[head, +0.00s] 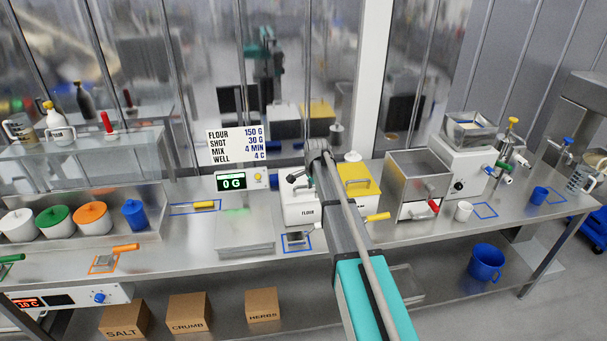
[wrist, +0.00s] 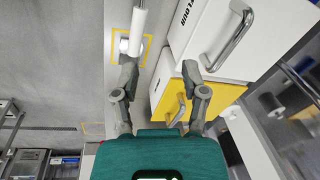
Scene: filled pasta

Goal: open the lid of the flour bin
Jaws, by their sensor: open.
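The flour bin (head: 300,209) is a white box with a FLOUR label, on the steel counter left of a yellow-lidded bin (head: 359,182). My arm and gripper cover much of its top in the head view, so I cannot tell how its lid sits. In the wrist view the flour bin (wrist: 198,28) is at the upper right, with a grey bar handle (wrist: 230,40). My gripper (wrist: 160,72) is open and empty, its two dark fingers apart. The handle lies to the right of the fingers, outside them. In the head view my gripper (head: 302,174) is over the bin.
A scale (head: 245,236) stands left of the flour bin. A blue-outlined spot (head: 296,241) lies in front of it. A steel box (head: 417,178) with a red handle stands to the right. In the wrist view a white rod-shaped object (wrist: 138,28) stands by a yellow outline, left of the bin.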

